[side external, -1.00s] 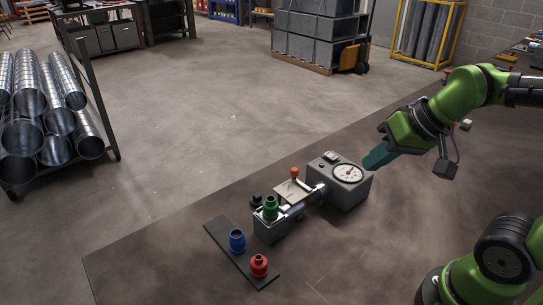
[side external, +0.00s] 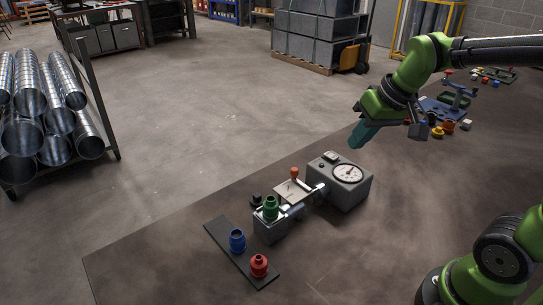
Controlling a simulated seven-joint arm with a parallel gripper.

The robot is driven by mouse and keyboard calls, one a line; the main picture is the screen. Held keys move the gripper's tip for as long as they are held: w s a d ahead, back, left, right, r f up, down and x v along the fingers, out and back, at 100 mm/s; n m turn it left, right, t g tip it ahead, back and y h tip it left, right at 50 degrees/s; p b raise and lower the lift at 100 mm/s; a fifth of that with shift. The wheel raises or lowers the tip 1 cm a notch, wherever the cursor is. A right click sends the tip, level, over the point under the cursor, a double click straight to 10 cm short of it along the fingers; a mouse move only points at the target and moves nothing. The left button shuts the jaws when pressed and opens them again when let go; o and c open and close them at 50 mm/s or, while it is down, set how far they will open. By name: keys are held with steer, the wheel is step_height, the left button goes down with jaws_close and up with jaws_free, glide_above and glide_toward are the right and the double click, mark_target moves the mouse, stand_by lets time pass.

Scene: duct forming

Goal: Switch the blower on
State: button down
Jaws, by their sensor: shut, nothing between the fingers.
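The blower (side external: 347,195) is a grey box on the dark table, with a round white dial (side external: 348,173) and a small dark switch (side external: 330,156) on its top. I cannot make out the switch's position. A pipe joins the box to a smaller block (side external: 268,229) with a green fitting (side external: 271,207) upright on it. An orange-knobbed lever (side external: 294,174) stands by a pale plate (side external: 292,192) between them. My gripper (side external: 355,144) is shut and empty, pointing down, above and behind the blower's top right, apart from it.
A dark strip (side external: 217,229) at the table's front left holds a blue fitting (side external: 237,240) and a red fitting (side external: 259,265). Several small coloured parts (side external: 448,127) lie at the back right. The table right of the blower is clear.

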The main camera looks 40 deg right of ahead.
mark_target(328, 153)
steer(key=w+d+n+g, duration=0.2)
steer(key=w+d+n, duration=0.3)
steer(key=w+n, duration=0.3)
steer(key=w+d+n+g+h, duration=0.1)
steer(key=w+d+n, duration=0.5)
steer(key=n, duration=0.7)
steer(key=shift+w+f+g, duration=0.15)
steer(key=shift+w+g, duration=0.75)
steer(key=shift+d, duration=0.1)
step_height(328, 153, down, 14)
steer(key=shift+f, duration=0.1)
